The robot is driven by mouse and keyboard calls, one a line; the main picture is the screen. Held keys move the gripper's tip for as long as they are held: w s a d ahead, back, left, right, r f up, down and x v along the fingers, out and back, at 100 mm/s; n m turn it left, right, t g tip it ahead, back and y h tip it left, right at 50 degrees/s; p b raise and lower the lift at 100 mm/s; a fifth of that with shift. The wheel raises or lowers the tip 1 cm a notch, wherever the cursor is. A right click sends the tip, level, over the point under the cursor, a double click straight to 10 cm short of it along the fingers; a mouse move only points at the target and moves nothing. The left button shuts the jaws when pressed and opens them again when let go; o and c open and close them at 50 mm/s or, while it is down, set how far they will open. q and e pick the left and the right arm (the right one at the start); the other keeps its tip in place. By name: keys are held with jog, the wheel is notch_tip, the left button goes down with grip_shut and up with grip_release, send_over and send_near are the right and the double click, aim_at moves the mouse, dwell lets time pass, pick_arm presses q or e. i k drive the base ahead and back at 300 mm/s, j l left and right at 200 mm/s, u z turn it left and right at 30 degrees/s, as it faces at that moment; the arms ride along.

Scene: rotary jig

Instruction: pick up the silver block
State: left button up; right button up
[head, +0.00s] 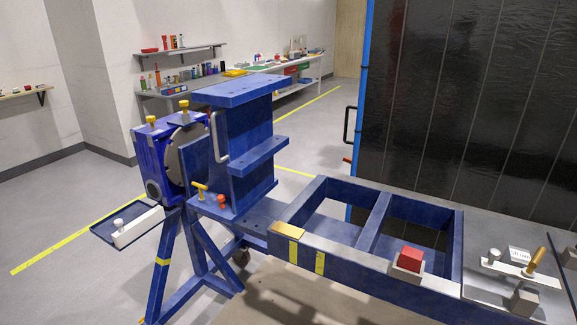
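A small grey, silver-looking block (522,302) sits on the grey metal plate (478,287) at the lower right, just in front of a pale bar. Another grey block (405,273) sits on the front rail of the blue frame, with a red block (411,257) on top of it. I cannot tell for sure which grey block is the silver one. Neither of my grippers is in view.
The pale bar (510,269) carries a silver knob and a brass handle (536,261). The blue rotary jig (243,140) stands at centre left, with a side tray (103,231) holding a white bar. A dark panel (465,100) stands behind the frame.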

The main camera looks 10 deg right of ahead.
aim_at(516, 262)
jog(key=z, duration=2.85)
